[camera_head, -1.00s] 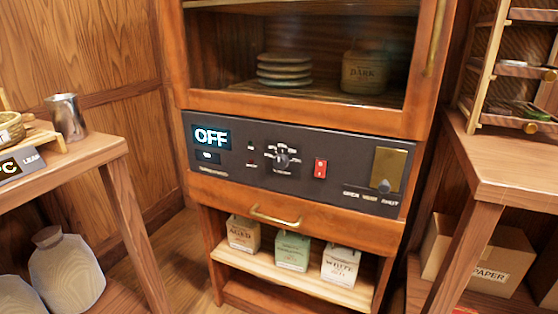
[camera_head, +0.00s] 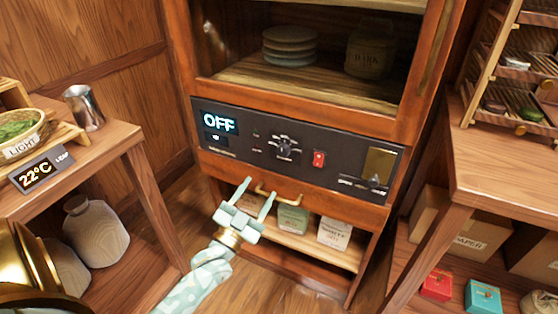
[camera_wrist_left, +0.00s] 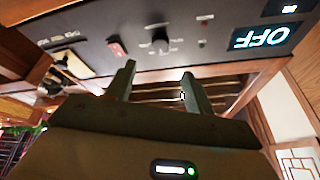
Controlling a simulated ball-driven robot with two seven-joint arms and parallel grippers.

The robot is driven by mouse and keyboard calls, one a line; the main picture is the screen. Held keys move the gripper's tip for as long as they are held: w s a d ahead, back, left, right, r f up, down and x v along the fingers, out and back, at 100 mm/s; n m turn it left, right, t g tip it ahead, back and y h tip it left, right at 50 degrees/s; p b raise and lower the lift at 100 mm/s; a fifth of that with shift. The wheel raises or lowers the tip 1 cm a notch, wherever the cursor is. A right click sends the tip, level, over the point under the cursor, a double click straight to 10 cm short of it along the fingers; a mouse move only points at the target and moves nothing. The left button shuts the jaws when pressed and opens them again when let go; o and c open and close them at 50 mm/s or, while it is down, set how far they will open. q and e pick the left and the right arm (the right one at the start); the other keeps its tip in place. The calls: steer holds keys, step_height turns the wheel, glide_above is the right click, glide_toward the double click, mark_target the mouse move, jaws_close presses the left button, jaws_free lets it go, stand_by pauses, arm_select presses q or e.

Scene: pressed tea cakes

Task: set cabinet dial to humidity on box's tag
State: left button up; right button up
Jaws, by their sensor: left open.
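The cabinet's dark control panel (camera_head: 240,148) carries a round dial (camera_head: 284,147) with a ring of pale marks too small to read. A lit display (camera_head: 219,122) left of the dial reads OFF. My left gripper (camera_head: 259,189) is open and empty, below the panel and in front of the drawer. In the left wrist view the panel is upside down, and the dial (camera_wrist_left: 160,42) lies beyond the open fingers, untouched. On the lower shelf stand a green box (camera_head: 293,218), a pale box (camera_head: 334,234) and a tan box partly behind the gripper. Their small print is unreadable. My right gripper is out of view.
A red switch (camera_head: 318,159) and a brass plate (camera_head: 379,163) sit right of the dial. A brass drawer handle (camera_head: 265,192) is close to my left gripper. Wooden tables flank the cabinet. A red box (camera_head: 436,284) and a teal box (camera_head: 482,296) stand low right.

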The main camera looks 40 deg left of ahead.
mark_target(282, 154)
arm_select(q)
steer(key=b+x, duration=0.1)
steer(key=x, duration=0.3)
steer(key=b+x, duration=0.1)
steer(key=x, duration=0.3)
steer(key=shift+w+f, duration=0.2)
steer(key=shift+b+x, duration=0.35)
steer(key=shift+x, duration=0.65)
steer(key=shift+w+r, duration=0.3)
steer(key=shift+r, duration=0.05)
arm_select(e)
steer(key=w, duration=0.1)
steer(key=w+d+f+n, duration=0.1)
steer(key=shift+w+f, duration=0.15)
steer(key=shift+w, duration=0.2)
arm_select(q)
steer(key=c, duration=1)
